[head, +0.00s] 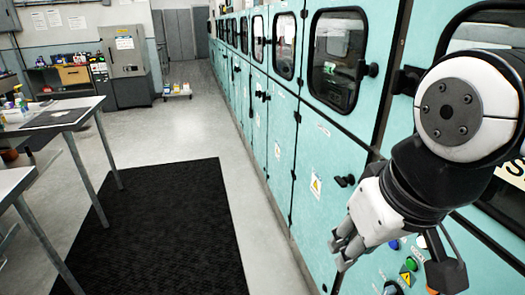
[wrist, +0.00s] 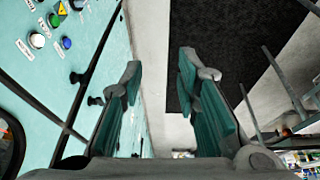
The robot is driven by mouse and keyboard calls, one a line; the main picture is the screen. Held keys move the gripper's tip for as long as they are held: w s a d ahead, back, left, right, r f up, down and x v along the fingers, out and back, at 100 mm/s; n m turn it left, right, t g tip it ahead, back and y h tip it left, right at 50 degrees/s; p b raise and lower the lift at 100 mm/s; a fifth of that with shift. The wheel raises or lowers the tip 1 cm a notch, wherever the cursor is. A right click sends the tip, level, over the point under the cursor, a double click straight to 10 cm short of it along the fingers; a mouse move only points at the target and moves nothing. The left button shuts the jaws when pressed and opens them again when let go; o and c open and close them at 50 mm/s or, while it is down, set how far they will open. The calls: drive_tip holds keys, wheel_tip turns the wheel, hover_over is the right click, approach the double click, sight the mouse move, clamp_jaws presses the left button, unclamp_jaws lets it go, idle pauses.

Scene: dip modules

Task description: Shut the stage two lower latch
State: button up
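A black lower latch knob (head: 345,181) sits on the edge of a lower teal door, just above and left of my gripper (head: 342,248) in the head view. Two dark knobs show left of my gripper (wrist: 160,68) in the wrist view, an outer knob (wrist: 76,77) and a nearer knob (wrist: 95,100). I cannot tell which stage they belong to. My gripper's fingers are apart with nothing between them. It hangs in front of the cabinet, apart from the knobs, its fingers pointing down and left in the head view.
The teal cabinet row (head: 310,160) runs along the right, with an upper black latch (head: 368,70) beside a window. A black mat (head: 165,235) covers the aisle floor. Tables (head: 60,120) stand left.

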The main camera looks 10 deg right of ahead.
drive_tip(key=o, duration=0.7)
drive_tip(key=w+d, duration=0.1)
drive_tip(key=w+n+g, duration=0.1)
drive_tip(key=shift+w+d+f+h, duration=0.3)
drive_tip(key=shift+d+f+h, duration=0.05)
drive_tip(key=shift+f+h, duration=0.05)
drive_tip(key=shift+c, duration=0.2)
drive_tip(key=w+d+f+n+g+h+b, duration=0.25)
drive_tip(key=w+d, duration=0.25)
drive_tip(key=w, duration=0.3)
drive_tip(key=n+h+b, duration=0.3)
drive_tip(key=n+h, duration=1.2)
approach(337, 182)
drive_tip(key=shift+m+y, duration=0.25)
drive_tip(key=d, duration=1.1)
drive_tip(key=shift+r, duration=0.25)
drive_tip(key=c, duration=1.2)
